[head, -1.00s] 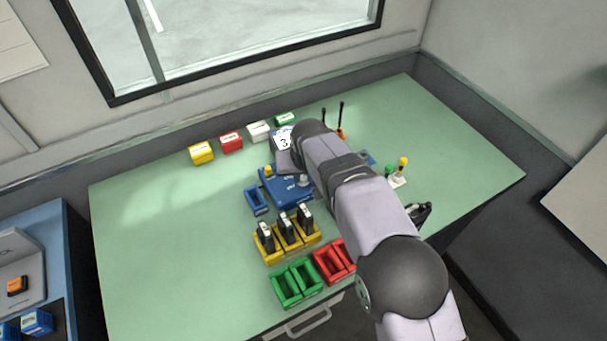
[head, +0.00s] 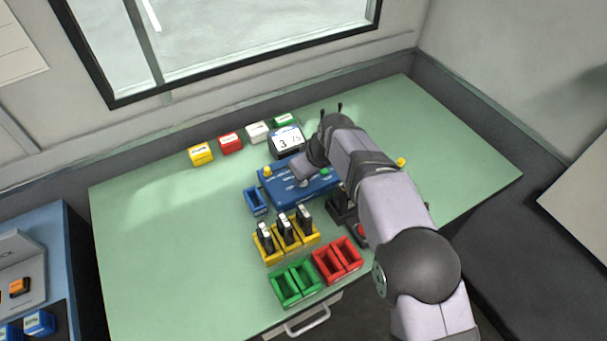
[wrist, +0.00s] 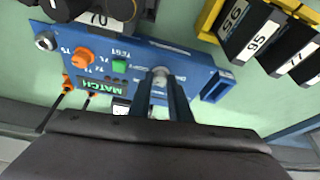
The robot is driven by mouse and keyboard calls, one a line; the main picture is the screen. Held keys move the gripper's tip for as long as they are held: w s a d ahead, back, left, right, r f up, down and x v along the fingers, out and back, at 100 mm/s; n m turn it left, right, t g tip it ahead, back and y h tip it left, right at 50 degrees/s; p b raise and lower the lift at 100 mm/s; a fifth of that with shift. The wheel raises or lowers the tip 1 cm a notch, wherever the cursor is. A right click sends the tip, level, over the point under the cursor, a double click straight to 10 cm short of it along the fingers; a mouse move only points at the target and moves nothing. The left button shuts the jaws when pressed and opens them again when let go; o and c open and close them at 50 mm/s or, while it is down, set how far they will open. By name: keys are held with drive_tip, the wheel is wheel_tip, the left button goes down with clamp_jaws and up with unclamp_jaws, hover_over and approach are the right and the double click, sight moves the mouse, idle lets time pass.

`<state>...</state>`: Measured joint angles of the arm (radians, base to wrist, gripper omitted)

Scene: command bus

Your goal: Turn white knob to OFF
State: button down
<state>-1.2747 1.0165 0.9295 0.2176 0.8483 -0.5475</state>
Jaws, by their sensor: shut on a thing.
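The blue panel (head: 290,197) lies in the middle of the green table, and it also shows upside down in the wrist view (wrist: 190,65). The small round white knob (wrist: 160,73) stands on the panel between my two dark fingers. My gripper (wrist: 164,88) is shut on the white knob, one finger on each side. The knob's pointer and most of the lettering around it are hidden or too small to read. In the head view my wrist covers the knob.
On the panel are an orange knob (wrist: 84,57), a green button (wrist: 119,66) and a green MATCH display (wrist: 102,91). A numbered display (head: 286,141) stands behind. A blue holder (head: 256,201) and a yellow rack (head: 268,257) with black modules are close by. The table's left side is clear.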

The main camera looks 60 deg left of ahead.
drive_tip(key=n, duration=0.1)
drive_tip(key=n+g+p, duration=0.1)
drive_tip(key=n, duration=0.1)
drive_tip(key=n+p, duration=0.1)
drive_tip(key=shift+w+a+n+g, duration=0.15)
drive_tip(key=shift+w+n+g, duration=0.1)
drive_tip(key=shift+n+g, duration=0.15)
drive_tip(key=shift+h, duration=0.3)
drive_tip(key=c, duration=1.6)
unclamp_jaws()
drive_tip(key=shift+c, duration=0.2)
drive_tip(key=shift+r, duration=0.15)
drive_tip(key=b+v, duration=0.2)
drive_tip(key=v, duration=0.5)
